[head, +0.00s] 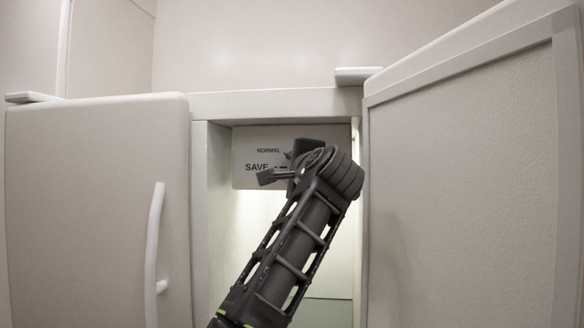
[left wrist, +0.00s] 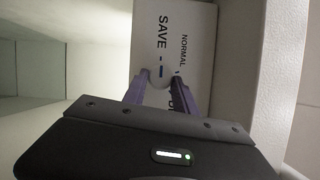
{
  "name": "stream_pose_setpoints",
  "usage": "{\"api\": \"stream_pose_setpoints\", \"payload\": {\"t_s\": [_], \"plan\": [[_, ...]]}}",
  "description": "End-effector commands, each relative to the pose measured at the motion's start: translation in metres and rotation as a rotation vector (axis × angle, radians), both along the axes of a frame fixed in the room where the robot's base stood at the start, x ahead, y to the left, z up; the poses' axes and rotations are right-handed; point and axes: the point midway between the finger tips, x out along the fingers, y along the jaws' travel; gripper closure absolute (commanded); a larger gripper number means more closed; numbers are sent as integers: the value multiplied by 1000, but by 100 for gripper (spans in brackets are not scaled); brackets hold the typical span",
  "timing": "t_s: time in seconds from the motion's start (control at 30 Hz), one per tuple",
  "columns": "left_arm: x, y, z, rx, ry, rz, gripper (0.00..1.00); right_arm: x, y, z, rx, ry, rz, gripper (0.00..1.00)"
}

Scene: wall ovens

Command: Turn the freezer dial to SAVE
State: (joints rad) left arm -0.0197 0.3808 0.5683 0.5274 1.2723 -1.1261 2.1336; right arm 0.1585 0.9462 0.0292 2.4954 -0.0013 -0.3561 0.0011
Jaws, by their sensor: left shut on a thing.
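The freezer's control panel (head: 244,146) is a pale plate with NORMAL and SAVE printed on it, high at the back of the open compartment. It also shows in the left wrist view (left wrist: 200,30), turned on its side. The round white dial (left wrist: 159,79) sits between the fingers of my left gripper (left wrist: 160,85), which is shut on it. A short blue mark at the dial's edge appears roughly in line with the tick beside SAVE. In the head view my left gripper (head: 283,170) hides the dial and the panel's lower right. My right gripper is out of view.
The freezer door (head: 470,190) stands open on the right. A closed door (head: 90,200) with a white handle (head: 154,250) is on the left. The compartment's side wall (head: 209,220) stands close to my left arm.

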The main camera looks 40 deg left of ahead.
Motion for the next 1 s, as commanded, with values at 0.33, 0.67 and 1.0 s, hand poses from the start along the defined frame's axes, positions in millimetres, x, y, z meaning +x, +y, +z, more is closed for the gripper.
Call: {"api": "stream_pose_setpoints", "payload": {"t_s": [0.33,0.67,1.0], "plan": [[0,1,-1,-4,1,2,63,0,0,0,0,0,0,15],[0,0,0,-1,0,1,45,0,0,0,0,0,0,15],[-8,-10,-2,0,-3,-1,45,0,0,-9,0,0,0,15]]}}
